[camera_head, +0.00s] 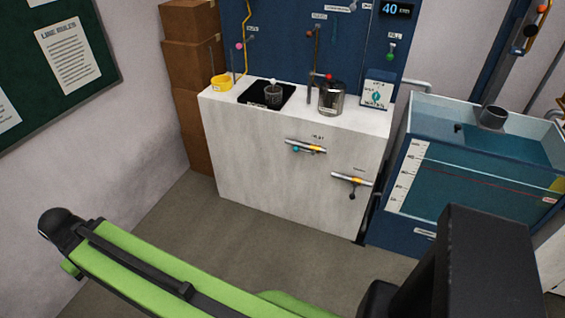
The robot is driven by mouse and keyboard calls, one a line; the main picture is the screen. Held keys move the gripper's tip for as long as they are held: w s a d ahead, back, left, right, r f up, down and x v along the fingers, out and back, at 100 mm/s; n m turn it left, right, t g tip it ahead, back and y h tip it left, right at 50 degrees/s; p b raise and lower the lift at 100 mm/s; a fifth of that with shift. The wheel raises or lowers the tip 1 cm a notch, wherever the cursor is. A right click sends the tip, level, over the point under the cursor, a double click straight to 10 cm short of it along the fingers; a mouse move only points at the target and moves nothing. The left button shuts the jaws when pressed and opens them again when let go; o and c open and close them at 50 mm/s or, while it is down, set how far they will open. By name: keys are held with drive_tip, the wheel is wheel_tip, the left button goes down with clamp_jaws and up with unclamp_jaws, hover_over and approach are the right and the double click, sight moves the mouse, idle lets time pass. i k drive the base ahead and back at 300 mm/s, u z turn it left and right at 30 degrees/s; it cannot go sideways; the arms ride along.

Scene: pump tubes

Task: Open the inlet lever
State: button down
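The inlet lever (296,150) is on the front face of the white bench cabinet (260,160), under a small label that seems to read "INLET". It has a short grey pipe with a yellow part and a teal-tipped handle, which seems to lie roughly along the pipe. A second pipe with a yellow part and a dark-tipped handle (352,194) sits lower to the right; its handle hangs down. My green arm crosses the bottom of the view, well in front of the cabinet and not touching it. I cannot make out my gripper's fingers.
A blue-framed water tank (480,160) stands right of the cabinet. A metal beaker (331,98), yellow cup (221,82) and white card (377,93) stand on top. Brown boxes (192,60) are stacked at left. The floor (215,225) before the cabinet is clear.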

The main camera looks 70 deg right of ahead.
sight(295, 148)
drive_tip(key=u, duration=0.05)
drive_tip(key=i, duration=1)
drive_tip(key=u, duration=0.05)
